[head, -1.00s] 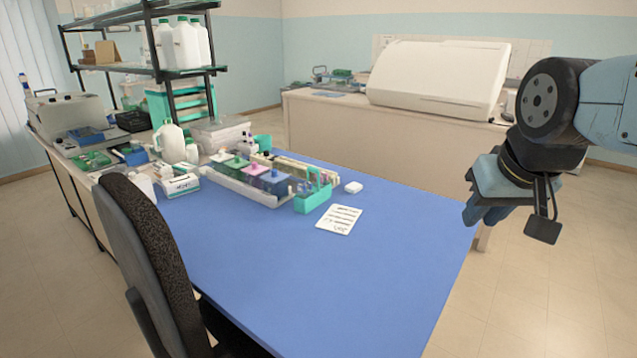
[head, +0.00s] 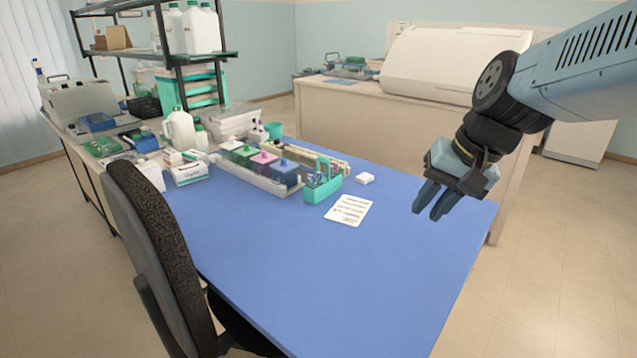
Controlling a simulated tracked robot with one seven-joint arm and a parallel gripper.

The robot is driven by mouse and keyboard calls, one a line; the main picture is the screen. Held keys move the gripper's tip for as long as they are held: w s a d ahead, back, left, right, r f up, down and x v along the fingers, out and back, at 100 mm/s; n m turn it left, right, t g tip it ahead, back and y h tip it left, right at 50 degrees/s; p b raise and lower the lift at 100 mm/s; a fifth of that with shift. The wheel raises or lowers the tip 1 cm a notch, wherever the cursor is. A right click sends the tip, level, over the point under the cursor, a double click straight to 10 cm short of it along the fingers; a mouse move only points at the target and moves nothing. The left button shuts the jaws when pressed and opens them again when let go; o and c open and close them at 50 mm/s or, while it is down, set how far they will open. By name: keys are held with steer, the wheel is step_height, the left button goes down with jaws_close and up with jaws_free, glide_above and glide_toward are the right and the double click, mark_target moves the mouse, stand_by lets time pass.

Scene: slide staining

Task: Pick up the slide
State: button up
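My gripper (head: 428,212) hangs over the right edge of the blue table (head: 330,270). Its two blue fingers point down and left with a narrow gap between them, and it looks empty. A small teal holder with a handle (head: 321,188) stands on the table to the left of my gripper, with small items in it. I cannot make out a single slide at this size; any slides in the holder are too small to tell.
A staining tray with green, pink and blue lidded jars (head: 262,165) stands left of the holder. A black chair (head: 160,260) stands at the table's left edge. The front of the table is clear.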

steer(key=w+a+f+m+g+y, duration=0.25)
steer(key=w+a+m+y, duration=0.25)
steer(key=w+a, duration=0.25)
steer(key=m+t+y, duration=0.6)
steer(key=m+t, duration=0.5)
steer(key=m, duration=0.7)
glide_toward(321, 178)
steer(key=shift+g, duration=0.25)
steer(key=v, duration=0.5)
steer(key=shift+w+r, duration=0.15)
steer(key=shift+r, duration=0.1)
steer(key=shift+w, duration=0.25)
steer(key=x, duration=1.3)
steer(key=shift+a+f, duration=0.2)
steer(key=shift+c, duration=0.2)
jaws_close()
